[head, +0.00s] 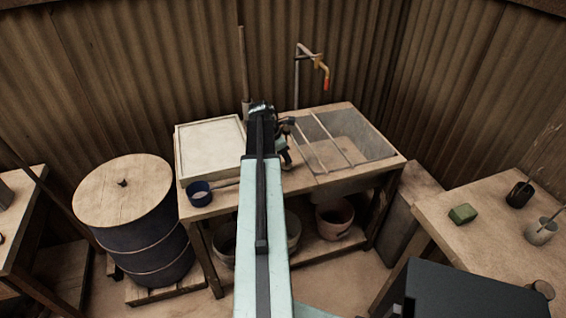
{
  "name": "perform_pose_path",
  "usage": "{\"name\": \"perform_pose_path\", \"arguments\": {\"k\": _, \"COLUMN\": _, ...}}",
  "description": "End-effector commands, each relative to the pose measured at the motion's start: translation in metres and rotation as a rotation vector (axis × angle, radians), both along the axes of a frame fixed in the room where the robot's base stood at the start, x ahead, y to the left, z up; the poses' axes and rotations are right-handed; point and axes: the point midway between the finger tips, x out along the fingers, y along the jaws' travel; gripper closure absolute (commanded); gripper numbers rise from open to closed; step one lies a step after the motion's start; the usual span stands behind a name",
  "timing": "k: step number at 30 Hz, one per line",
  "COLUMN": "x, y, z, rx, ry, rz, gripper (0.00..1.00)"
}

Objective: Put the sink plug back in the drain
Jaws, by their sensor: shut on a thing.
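The sink (372,146) is a grey basin set in the right part of the wooden bench, with two thin bars across its left half. My arm reaches over the bench from below, and my gripper (286,150) is at its far end, just left of the sink. The gripper is small and dark here, and its jaws are partly hidden by the arm. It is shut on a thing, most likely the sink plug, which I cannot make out. I cannot make out the drain opening either.
A tap (321,68) with an orange handle stands behind the sink. Buckets (334,219) stand below. A drum (126,215) is at left; a table with a green block (462,214) is at right.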

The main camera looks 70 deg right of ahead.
Motion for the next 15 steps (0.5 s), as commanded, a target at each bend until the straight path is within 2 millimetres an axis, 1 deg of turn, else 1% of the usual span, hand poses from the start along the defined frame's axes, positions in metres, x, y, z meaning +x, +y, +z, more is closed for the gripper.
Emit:
{"name": "perform_pose_path", "arguments": {"k": 1, "x": -0.0019, "y": -0.0001, "z": -0.0209, "rx": 0.0, "ry": 0.0, "rz": -0.002, "gripper": 1.0}}
{"name": "perform_pose_path", "arguments": {"k": 3, "x": -0.0017, "y": 0.0, "z": -0.027, "rx": 0.0, "ry": 0.0, "rz": -0.002, "gripper": 1.0}}
{"name": "perform_pose_path", "arguments": {"k": 9, "x": 0.0032, "y": 0.0021, "z": -0.0219, "rx": 0.0, "ry": 0.0, "rz": 0.005, "gripper": 1.0}}
{"name": "perform_pose_path", "arguments": {"k": 14, "x": 0.0032, "y": 0.0022, "z": -0.0268, "rx": 0.0, "ry": 0.0, "rz": 0.005, "gripper": 1.0}}
{"name": "perform_pose_path", "arguments": {"k": 15, "x": 0.0029, "y": 0.002, "z": -0.026, "rx": 0.0, "ry": 0.0, "rz": 0.005, "gripper": 0.86}}
